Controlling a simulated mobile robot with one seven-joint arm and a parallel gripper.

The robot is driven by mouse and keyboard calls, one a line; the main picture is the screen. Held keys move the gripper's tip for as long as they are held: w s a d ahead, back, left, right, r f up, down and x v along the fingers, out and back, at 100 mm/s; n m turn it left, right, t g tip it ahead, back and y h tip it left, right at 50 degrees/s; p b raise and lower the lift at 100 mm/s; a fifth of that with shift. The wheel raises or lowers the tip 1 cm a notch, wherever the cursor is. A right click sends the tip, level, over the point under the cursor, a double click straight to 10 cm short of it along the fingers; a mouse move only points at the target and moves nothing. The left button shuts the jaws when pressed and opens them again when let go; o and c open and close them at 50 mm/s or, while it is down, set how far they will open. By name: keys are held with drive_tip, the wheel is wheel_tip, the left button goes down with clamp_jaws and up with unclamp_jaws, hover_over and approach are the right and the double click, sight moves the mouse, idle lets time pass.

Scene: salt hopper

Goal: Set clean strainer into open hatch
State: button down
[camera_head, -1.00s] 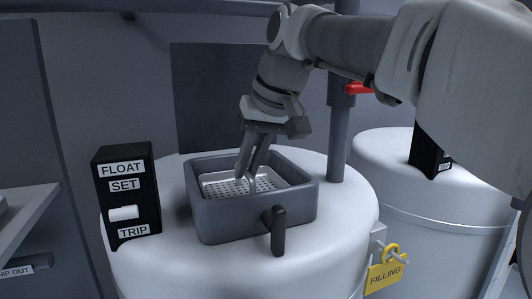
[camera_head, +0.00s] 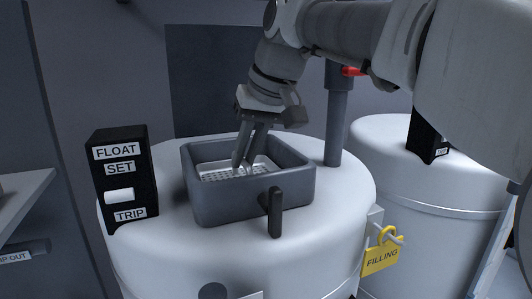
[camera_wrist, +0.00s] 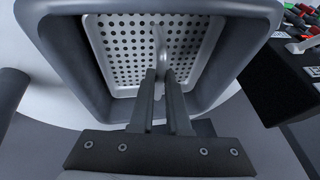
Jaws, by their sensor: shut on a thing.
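The strainer (camera_head: 222,174) is a bright metal tray with a perforated floor and an upright handle. It lies inside the open hatch (camera_head: 250,203), a grey square collar on top of the white tank. My gripper (camera_head: 243,163) points down into the hatch and is shut on the strainer's handle. In the wrist view, the fingers (camera_wrist: 164,76) hold the handle, and the perforated strainer (camera_wrist: 124,48) fills the opening within the hatch walls (camera_wrist: 62,58). The fingers hide part of the strainer. I cannot tell whether it rests fully on its seat.
A black float box (camera_head: 124,178) stands left of the hatch. A dark latch handle (camera_head: 275,212) sits on the hatch front. A grey post (camera_head: 335,125) rises behind right. A yellow FILLING tag (camera_head: 381,257) hangs at the tank's right side. A second white tank (camera_head: 430,185) stands right.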

drive_tip(key=shift+f, duration=0.25)
drive_tip(key=c, duration=0.8)
unclamp_jaws()
